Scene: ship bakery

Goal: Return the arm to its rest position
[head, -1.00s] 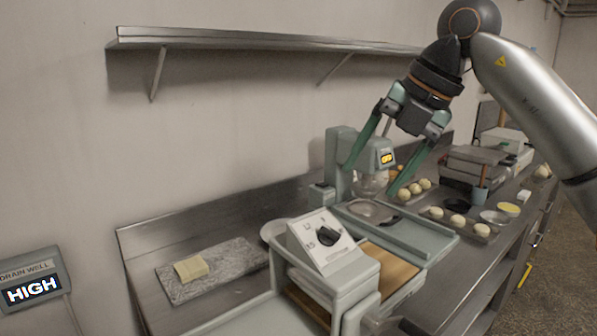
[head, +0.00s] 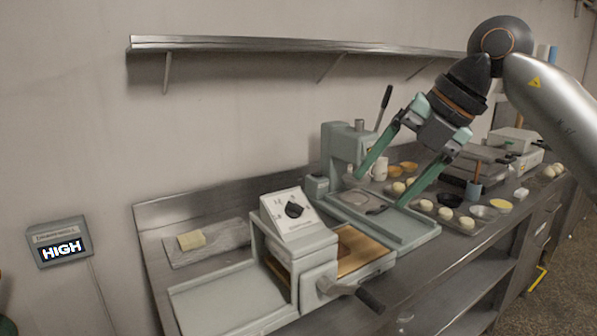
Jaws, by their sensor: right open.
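My right gripper (head: 380,192) hangs in the air over the bench, in front of the pale green press machine (head: 340,150). Its two green fingers are spread wide with nothing between them. The silver right arm (head: 560,100) comes in from the right edge and bends at a dark round joint above the bench. My left gripper is not in the head view.
A dough sheeter (head: 290,235) with a dial and crank handle (head: 358,294) stands at the front. A stone slab (head: 222,244) holds a butter block (head: 191,240). Dough balls (head: 445,213) sit on trays to the right. A wall shelf (head: 300,46) runs above. A sign reads HIGH (head: 60,247).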

